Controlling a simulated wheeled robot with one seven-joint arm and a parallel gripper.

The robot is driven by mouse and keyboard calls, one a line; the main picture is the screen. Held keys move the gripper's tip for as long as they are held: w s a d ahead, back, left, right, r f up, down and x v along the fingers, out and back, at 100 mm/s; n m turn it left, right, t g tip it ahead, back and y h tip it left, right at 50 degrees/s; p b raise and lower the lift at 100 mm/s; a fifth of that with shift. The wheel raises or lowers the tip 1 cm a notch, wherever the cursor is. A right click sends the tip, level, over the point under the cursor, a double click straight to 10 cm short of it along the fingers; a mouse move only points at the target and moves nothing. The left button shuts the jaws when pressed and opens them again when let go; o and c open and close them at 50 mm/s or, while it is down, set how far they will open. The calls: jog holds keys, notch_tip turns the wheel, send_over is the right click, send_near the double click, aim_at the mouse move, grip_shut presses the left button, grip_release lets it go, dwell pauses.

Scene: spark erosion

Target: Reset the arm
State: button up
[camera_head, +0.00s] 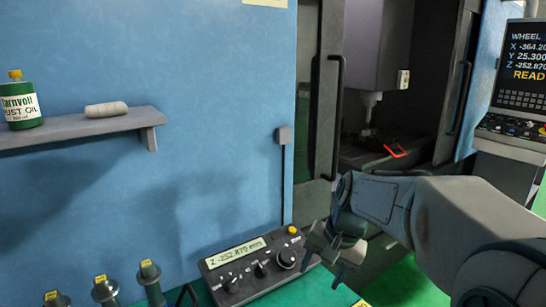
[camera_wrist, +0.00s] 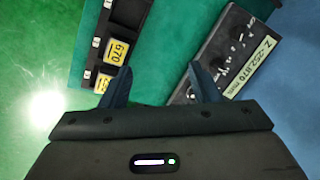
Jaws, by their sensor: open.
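My gripper (camera_head: 343,258) is at the lower middle right of the head view, at the end of my bent arm. It hangs just right of the dark control box (camera_head: 262,266) with a Z readout, dials and a yellow button. In the wrist view my gripper (camera_wrist: 160,88) has its two fingers well apart, with nothing between them but green surface. The control box (camera_wrist: 228,62) lies beyond the right finger there. A dark rack (camera_wrist: 128,22) with yellow number tags lies beyond the left finger. I cannot tell the height of the fingers above the surface.
A shelf (camera_head: 68,130) on the blue wall bears a green oil bottle (camera_head: 20,104) and a pale roll (camera_head: 106,109). Several tagged tool holders (camera_head: 150,280) stand at lower left. The machine's opening (camera_head: 385,120) is behind my arm; a control panel (camera_head: 520,80) is at right.

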jog(key=s+d+f+n+h, duration=0.1)
jog(key=s+d+n, duration=0.1)
jog(key=s, duration=0.6)
jog(key=s+d+f+n+t+h, duration=0.1)
jog(key=s+d+f+n, duration=0.1)
jog(key=s, duration=0.6)
jog(key=shift+d+f+n+h, duration=0.3)
jog(key=shift+d+n+h, duration=0.05)
jog(key=shift+n+h, duration=0.05)
